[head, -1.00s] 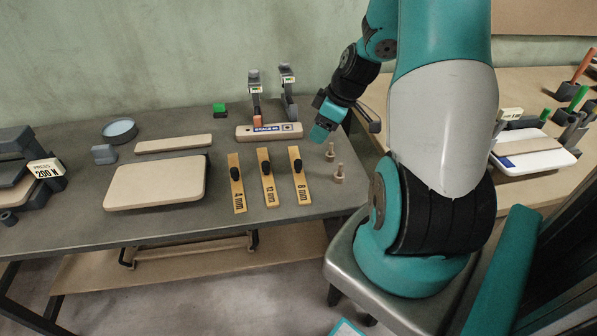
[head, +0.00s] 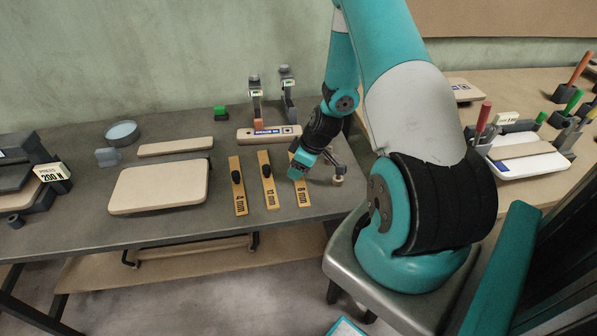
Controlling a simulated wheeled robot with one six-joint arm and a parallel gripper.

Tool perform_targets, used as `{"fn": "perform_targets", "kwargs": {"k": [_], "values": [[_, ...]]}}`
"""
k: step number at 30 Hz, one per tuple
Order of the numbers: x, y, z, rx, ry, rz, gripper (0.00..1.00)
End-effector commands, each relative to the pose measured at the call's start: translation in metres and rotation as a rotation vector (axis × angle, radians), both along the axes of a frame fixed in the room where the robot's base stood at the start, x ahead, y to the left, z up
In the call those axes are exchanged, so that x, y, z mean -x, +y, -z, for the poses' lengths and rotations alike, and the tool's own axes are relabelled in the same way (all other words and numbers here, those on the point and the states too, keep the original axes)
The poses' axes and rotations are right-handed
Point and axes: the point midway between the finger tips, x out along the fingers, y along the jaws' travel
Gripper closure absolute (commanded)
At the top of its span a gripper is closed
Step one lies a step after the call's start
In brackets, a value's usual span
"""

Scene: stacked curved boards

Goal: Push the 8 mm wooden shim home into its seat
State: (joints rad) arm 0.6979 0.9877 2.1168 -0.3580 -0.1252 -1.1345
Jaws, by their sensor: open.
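The 8 mm wooden shim (head: 303,195) lies flat on the grey table at the right end of a row of three labelled shims. Its lower end with the label shows; its upper part and black knob are hidden behind my gripper. My gripper (head: 298,174) is low over the shim's upper part, pointing down and left. Its jaws are open; whether they touch or surround the knob I cannot tell. I cannot make out the shim's seat for certain; a pale block with a blue label (head: 268,134) and two upright clamps (head: 256,100) stands behind.
The 12 mm shim (head: 267,190) and 4 mm shim (head: 239,200) lie close to the left, each with a black knob. A large curved board (head: 158,187) lies further left.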

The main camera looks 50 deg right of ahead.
Motion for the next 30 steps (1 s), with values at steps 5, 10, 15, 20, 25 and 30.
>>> {"fn": "perform_targets", "kwargs": {"k": [5, 10, 15, 20, 25, 30], "values": [[-0.002, 0.001, 0.004, 0.0, -0.001, 0.0, 0.45], [-0.002, 0.0, 0.004, 0.0, -0.001, 0.0, 0.59], [-0.002, 0.0, 0.004, 0.0, -0.001, 0.0, 0.98], [-0.002, 0.0, 0.003, 0.0, -0.001, 0.0, 0.99], [-0.002, 0.0, 0.002, 0.001, -0.002, 0.001, 0.99], [-0.002, 0.0, -0.01, 0.001, -0.003, 0.0, 0.99]]}}
